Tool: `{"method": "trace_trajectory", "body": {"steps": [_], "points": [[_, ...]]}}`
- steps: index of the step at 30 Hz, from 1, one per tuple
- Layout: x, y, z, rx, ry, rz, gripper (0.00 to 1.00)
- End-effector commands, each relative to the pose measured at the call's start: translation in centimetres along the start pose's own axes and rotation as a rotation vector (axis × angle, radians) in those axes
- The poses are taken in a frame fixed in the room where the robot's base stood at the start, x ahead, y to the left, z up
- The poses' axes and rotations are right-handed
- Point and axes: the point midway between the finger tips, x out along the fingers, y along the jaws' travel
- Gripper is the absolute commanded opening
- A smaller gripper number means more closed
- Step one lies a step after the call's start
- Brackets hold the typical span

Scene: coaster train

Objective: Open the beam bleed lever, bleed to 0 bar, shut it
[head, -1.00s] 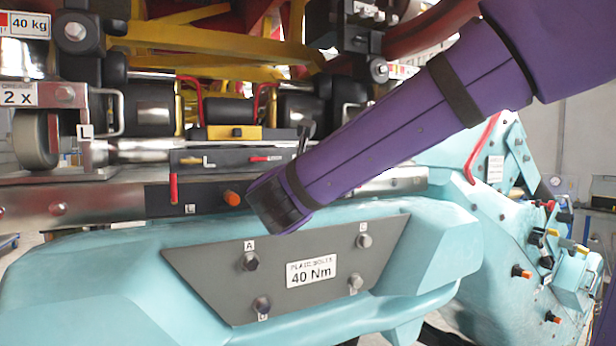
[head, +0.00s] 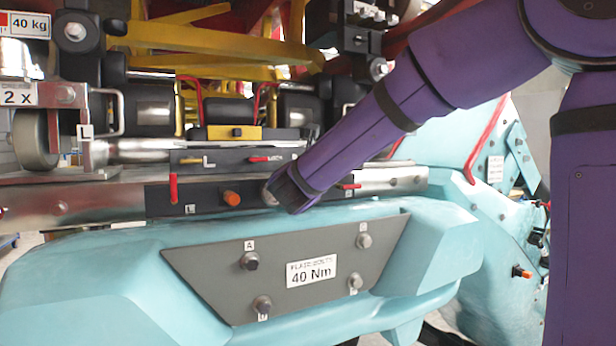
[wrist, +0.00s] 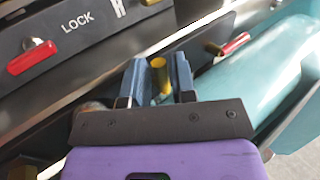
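A stubby yellow handle (wrist: 159,75), which looks like the bleed lever, stands between my gripper's two blue fingers in the wrist view. My gripper (wrist: 157,80) has its fingers apart, one on each side of the handle. I see no clear squeeze on it. In the head view my gripper (head: 278,190) is at the dark panel (head: 210,198) above the teal housing. My arm hides its fingers and the yellow handle there. A round silver part (head: 268,193) shows just left of the gripper. No bar reading is legible.
An orange knob (head: 231,198) and a red lever (head: 173,188) are left on the panel. Another red lever (wrist: 232,43) is close on the right in the wrist view. A red handle (wrist: 32,57) marked LOCK is above left. A bolted grey plate (head: 205,275) lies below.

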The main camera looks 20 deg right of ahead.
Motion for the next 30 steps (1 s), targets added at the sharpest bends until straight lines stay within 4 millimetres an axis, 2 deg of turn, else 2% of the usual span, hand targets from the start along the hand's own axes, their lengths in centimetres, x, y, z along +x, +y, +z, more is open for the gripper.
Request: {"method": "trace_trajectory", "body": {"steps": [5,8,9,20,30], "points": [[-0.01,0.01,0.00,0.000,0.000,0.000,0.25],[-0.02,0.02,0.00,0.000,0.000,0.000,0.04],[-0.02,0.02,0.00,0.000,0.000,0.000,0.00],[0.04,-0.09,0.07,0.030,0.020,0.001,0.00],[0.55,-0.89,0.21,0.212,0.140,-0.001,0.00]]}}
